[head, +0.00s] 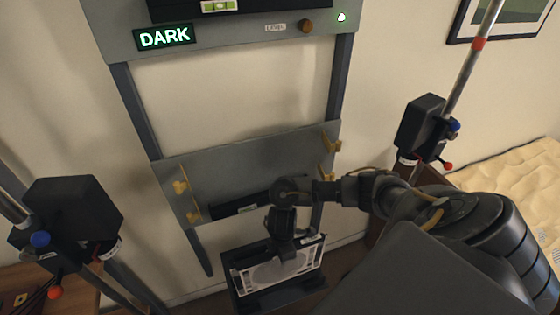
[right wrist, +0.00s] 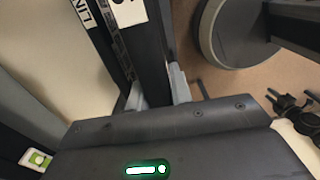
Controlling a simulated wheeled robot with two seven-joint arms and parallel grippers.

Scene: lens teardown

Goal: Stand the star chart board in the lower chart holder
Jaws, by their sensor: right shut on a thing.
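The star chart board (head: 275,270), pale with a grey oval and a dark border, is low in the middle of the head view. My right gripper (head: 290,252) is shut on its upper edge from above. In the right wrist view, the light grey fingers (right wrist: 160,93) pinch a dark, thin upright edge. A dark ledge-like holder (head: 285,297) is below and around the board's lower part. I cannot tell whether the board rests in it or hangs just over it. My left gripper is not in view.
A grey panel with yellow clips (head: 181,187) and a dark slot spans the frame above the board. A lit DARK sign (head: 165,38) is higher up. Black boxes on poles stand at left (head: 68,215) and right (head: 420,122). A bed-like cream surface (head: 515,185) is at right.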

